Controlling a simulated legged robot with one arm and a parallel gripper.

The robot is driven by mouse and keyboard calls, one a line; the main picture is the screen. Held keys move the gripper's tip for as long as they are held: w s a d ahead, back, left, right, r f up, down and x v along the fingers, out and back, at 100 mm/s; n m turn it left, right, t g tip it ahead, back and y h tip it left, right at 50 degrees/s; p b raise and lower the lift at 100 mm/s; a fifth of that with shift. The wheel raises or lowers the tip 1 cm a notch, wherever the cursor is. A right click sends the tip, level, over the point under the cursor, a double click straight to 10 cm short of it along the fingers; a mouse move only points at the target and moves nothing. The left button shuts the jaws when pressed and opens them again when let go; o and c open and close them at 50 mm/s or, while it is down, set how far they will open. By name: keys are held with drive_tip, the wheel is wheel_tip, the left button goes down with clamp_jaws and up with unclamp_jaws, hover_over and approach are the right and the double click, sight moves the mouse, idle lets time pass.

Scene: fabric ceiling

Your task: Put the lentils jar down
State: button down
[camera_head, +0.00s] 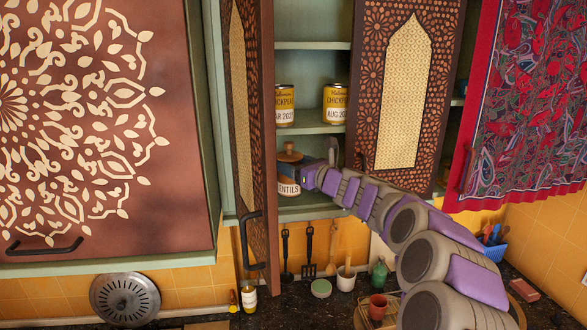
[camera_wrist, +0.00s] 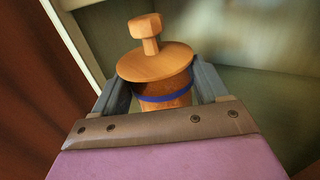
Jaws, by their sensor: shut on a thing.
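The lentils jar (camera_head: 288,187) has a wooden knobbed lid and a label ending in "ENTILS". It is upright inside the open cupboard, at the lowest shelf (camera_head: 310,205); I cannot tell whether its base touches the shelf. The open door hides its left side. My gripper (camera_head: 306,178) reaches in from the right and is shut on the jar. In the wrist view, the two fingers of my gripper (camera_wrist: 162,88) are on either side of the jar (camera_wrist: 158,68), just below its lid.
Two yellow chickpea cans (camera_head: 285,104) (camera_head: 336,104) stand on the shelf above. The patterned left door (camera_head: 250,130) is open close beside the jar. The right door (camera_head: 400,90) stands behind my arm. Utensils hang below the cupboard over a dark, cluttered counter.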

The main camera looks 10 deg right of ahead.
drive_tip(key=w+p, duration=0.1)
drive_tip(key=w, duration=0.3)
drive_tip(key=shift+w+f, duration=0.15)
drive_tip(key=shift+w, duration=0.1)
drive_tip(key=f, duration=0.2)
drive_tip(key=w+f, duration=0.1)
drive_tip(key=shift+w+d+f, duration=0.1)
drive_tip(key=shift+w+f, duration=0.1)
drive_tip(key=shift+f, duration=0.2)
drive_tip(key=shift+c, duration=2.4)
unclamp_jaws()
drive_tip(key=shift+s, duration=0.1)
drive_tip(key=o, duration=0.5)
drive_tip(key=shift+d, duration=0.15)
drive_tip(key=b+v, duration=0.1)
drive_tip(key=v, duration=1.1)
drive_tip(key=shift+b, duration=0.35)
